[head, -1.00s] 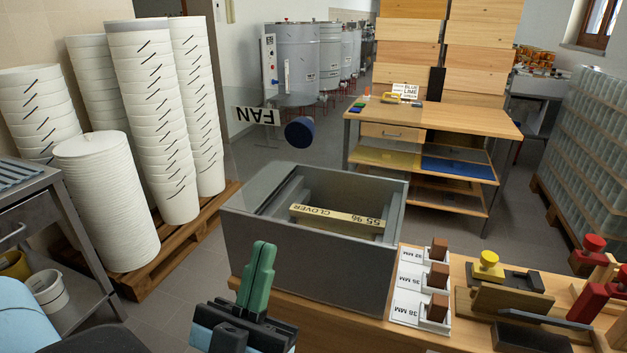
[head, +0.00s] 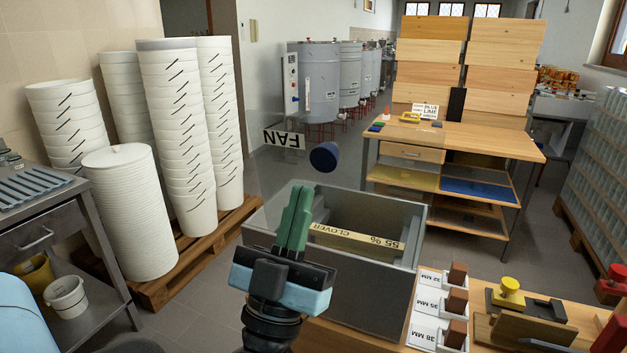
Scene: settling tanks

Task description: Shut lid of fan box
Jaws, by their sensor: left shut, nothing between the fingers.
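The fan box (head: 365,287) is a grey open-topped box on the wooden bench. Inside lies a pale wooden bar (head: 355,239) marked "CLOVER" and "55 %". Its clear lid stands raised behind the box; the panel is hard to see, but its "FAN" label (head: 284,139) shows upside down and its dark blue knob (head: 324,157) sticks out. My left gripper (head: 296,203), with green fingers, is shut and empty. It points up in front of the box's left part, hiding some of the rim and interior, and appears apart from the lid. My right gripper is out of view.
White bucket stacks (head: 185,130) stand on a pallet at left. A wooden workbench (head: 470,140) is behind.

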